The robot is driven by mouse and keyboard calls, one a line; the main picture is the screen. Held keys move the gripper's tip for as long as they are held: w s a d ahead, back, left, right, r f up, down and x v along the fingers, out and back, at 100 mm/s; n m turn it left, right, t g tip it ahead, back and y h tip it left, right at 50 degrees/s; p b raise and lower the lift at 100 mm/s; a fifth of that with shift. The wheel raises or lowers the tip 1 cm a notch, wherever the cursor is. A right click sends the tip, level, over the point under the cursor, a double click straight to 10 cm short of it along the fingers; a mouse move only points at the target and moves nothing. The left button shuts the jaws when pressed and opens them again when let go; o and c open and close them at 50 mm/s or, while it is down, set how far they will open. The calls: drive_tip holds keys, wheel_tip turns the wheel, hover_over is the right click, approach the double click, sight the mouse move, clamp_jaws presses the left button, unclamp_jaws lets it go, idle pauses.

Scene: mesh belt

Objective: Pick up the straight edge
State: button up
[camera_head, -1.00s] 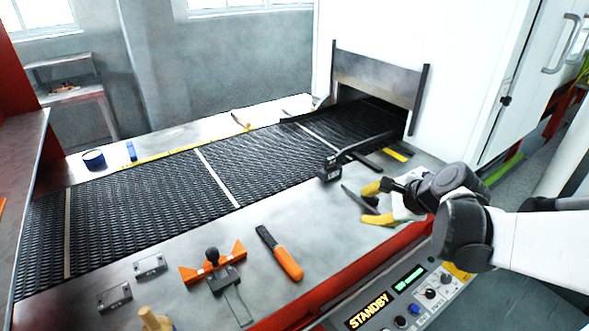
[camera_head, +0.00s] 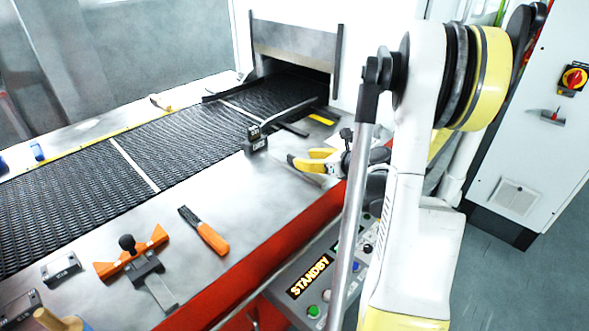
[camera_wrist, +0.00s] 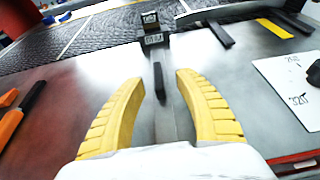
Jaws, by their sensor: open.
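A long grey metal bar (camera_wrist: 170,62), which looks like the straight edge, lies on the steel deck in the wrist view, with a narrow dark strip (camera_wrist: 159,82) along it. My gripper (camera_wrist: 157,80) has its two yellow fingers apart, one on each side of the bar, with visible gaps. Nothing is clamped between them. The bar's near end is hidden by the gripper body.
A small black box gauge (camera_head: 256,141) stands just beyond the bar. Black and yellow strips lie nearby. The mesh belt (camera_head: 187,142) runs behind into the tunnel.

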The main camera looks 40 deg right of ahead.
sight(295, 158)
drive_tip(key=b+x, duration=0.1)
drive_tip(key=x, duration=0.1)
drive_tip(key=b+x, duration=0.1)
drive_tip(key=x, duration=0.2)
drive_tip(key=shift+s+a+f, duration=0.1)
drive_tip(key=shift+a+f, duration=0.15)
drive_tip(key=shift+s+r, duration=0.1)
clamp_jaws()
